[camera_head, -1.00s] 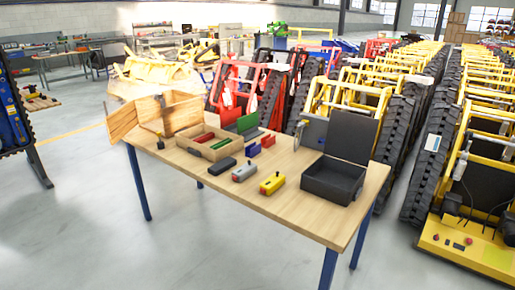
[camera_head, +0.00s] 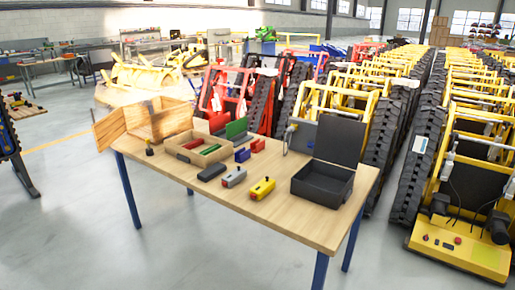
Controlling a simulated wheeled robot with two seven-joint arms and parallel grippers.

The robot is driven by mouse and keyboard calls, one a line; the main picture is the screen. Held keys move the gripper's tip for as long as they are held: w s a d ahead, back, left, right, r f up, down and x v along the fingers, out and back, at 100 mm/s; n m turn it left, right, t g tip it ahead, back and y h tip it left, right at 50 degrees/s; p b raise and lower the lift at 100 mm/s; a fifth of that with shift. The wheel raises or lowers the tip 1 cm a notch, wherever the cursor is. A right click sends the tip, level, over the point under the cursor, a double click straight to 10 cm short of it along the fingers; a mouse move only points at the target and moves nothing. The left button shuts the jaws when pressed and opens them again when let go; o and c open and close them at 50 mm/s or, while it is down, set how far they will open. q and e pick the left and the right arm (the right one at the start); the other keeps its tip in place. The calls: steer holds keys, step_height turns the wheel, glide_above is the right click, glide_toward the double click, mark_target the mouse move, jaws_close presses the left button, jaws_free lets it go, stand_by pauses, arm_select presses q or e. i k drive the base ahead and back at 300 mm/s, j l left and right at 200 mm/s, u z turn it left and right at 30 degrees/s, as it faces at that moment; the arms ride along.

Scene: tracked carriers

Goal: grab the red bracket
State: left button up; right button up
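A small red piece (camera_head: 258,145) lies on the wooden table (camera_head: 290,226) near its back edge, behind a small blue piece (camera_head: 242,155). It may be the red bracket, but it is too small to tell its shape. A shallow wooden tray (camera_head: 177,154) to the left holds thin green and red pieces (camera_head: 210,150). Neither of my grippers shows in the head view.
An open wooden box (camera_head: 145,122) stands at the table's left end, an open black case (camera_head: 322,185) at the right. Black, grey (camera_head: 233,177) and yellow (camera_head: 262,188) blocks lie along the front. Tracked yellow carriers (camera_head: 345,105) stand behind. Floor in front is clear.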

mark_target(258, 146)
steer(key=i+j+z, duration=0.15)
steer(key=z, duration=0.45)
steer(key=i+j+z, duration=0.15)
steer(key=j, duration=0.2)
steer(key=i+j+z, duration=0.3)
steer(key=j, duration=0.45)
steer(key=i+j, duration=0.15)
steer(key=j, duration=0.25)
steer(key=i+j, duration=0.15)
steer(key=j, duration=0.25)
steer(key=i+j+z, duration=0.1)
steer(key=j, duration=0.3)
steer(key=i+j, duration=0.2)
steer(key=j, duration=0.2)
steer(key=i+j, duration=0.15)
steer(key=j, duration=0.25)
steer(key=i+j, duration=0.15)
steer(key=j, duration=0.3)
steer(key=i+j+z, duration=0.1)
steer(key=j, duration=0.3)
